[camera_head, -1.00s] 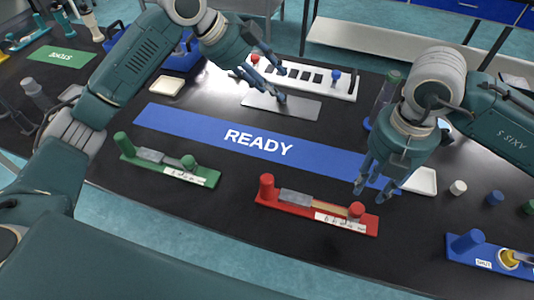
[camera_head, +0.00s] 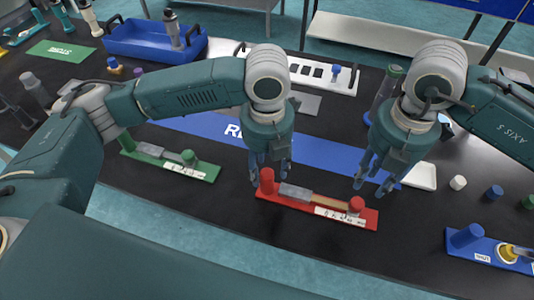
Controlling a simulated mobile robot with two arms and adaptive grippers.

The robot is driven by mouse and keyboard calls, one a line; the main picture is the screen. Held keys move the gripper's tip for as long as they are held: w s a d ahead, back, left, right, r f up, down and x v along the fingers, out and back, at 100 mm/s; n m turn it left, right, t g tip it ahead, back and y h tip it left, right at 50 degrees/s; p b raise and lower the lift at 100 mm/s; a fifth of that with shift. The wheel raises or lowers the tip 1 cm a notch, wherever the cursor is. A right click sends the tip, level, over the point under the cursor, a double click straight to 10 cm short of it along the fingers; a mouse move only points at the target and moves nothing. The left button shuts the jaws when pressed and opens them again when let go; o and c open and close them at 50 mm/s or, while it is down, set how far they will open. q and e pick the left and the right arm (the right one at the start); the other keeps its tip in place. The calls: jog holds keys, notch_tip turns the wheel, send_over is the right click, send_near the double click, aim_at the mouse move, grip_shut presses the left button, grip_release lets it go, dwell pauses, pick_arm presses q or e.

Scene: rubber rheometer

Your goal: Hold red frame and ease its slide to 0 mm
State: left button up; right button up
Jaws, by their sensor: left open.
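The red frame (camera_head: 318,208) lies on the black table at front centre. It has a fixed red post (camera_head: 266,181) at its left end, a grey block, and a slide with a red knob (camera_head: 356,205) near its right end, above a white scale strip. The slide stands away from the left post. My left gripper (camera_head: 268,178) is open, pointing down at the left post; whether its fingers touch the post cannot be told. My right gripper (camera_head: 370,186) points down above and behind the red knob, its fingers apart, with nothing seen between them.
A green frame (camera_head: 168,161) lies to the left and a blue frame (camera_head: 490,250) at the right edge. A blue READY strip (camera_head: 325,154) runs behind the red frame. A white tray (camera_head: 421,177) and small knobs stand at right. A blue bin (camera_head: 150,42) stands behind.

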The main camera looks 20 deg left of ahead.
aim_at(358, 202)
pick_arm(q)
jog(key=shift+f, duration=2.1)
jog(key=shift+c, duration=0.3)
grip_shut()
pick_arm(e)
jog(key=o, duration=0.4)
jog(key=shift+w, duration=0.1)
jog(key=w+d+m+g+y, duration=0.2)
jog(key=w+d+g+y, duration=0.1)
jog(key=d, duration=0.1)
jog(key=x, duration=1.1)
jog(key=shift+a+r, duration=0.2)
jog(key=shift+a, duration=0.2)
